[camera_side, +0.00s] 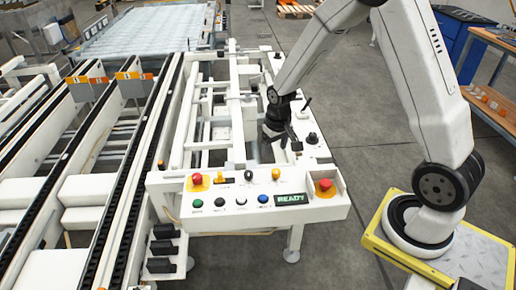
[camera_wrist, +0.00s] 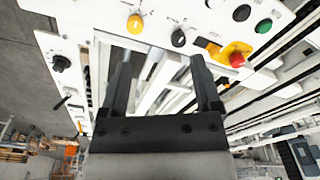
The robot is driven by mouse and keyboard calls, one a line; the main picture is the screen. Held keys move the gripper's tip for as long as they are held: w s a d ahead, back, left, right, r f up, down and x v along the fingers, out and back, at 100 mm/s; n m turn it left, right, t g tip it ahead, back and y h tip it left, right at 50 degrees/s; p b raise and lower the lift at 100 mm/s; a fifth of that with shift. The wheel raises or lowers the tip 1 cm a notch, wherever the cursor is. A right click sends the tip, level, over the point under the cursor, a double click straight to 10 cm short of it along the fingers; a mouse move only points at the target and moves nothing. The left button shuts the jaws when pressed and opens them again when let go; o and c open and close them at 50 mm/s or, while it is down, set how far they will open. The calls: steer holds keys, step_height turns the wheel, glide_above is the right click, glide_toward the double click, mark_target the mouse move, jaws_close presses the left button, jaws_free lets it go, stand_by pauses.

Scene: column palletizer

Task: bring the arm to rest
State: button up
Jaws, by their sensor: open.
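My gripper (camera_side: 290,143) hangs from my white arm over the frame of the palletizer machine (camera_side: 222,110), close to the inner edge of its control panel (camera_side: 240,208). In the wrist view my gripper (camera_wrist: 164,75) has two black fingers spread apart, with nothing between them but the machine's white rails behind. It is open and empty. In the side view the fingers are small and dark, and I cannot tell their exact height over the machine.
The panel carries red emergency buttons (camera_side: 325,185), several coloured buttons, small levers and a green READY display (camera_side: 291,199). A black knob (camera_side: 312,138) stands right of my gripper. Conveyor rails (camera_side: 110,190) run along the left. A wooden workbench (camera_side: 492,100) stands at right. Grey floor (camera_side: 350,100) lies clear between.

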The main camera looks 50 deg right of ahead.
steer(key=s+a+r+n+t, duration=0.1)
steer(key=s+a+r+n, duration=0.2)
steer(key=s+a+r, duration=0.4)
steer(key=s+a, duration=0.1)
steer(key=s, duration=0.4)
steer(key=shift+a+r+t, duration=0.15)
steer(key=shift+t, duration=0.15)
steer(key=shift+w, duration=0.2)
stand_by(0.5)
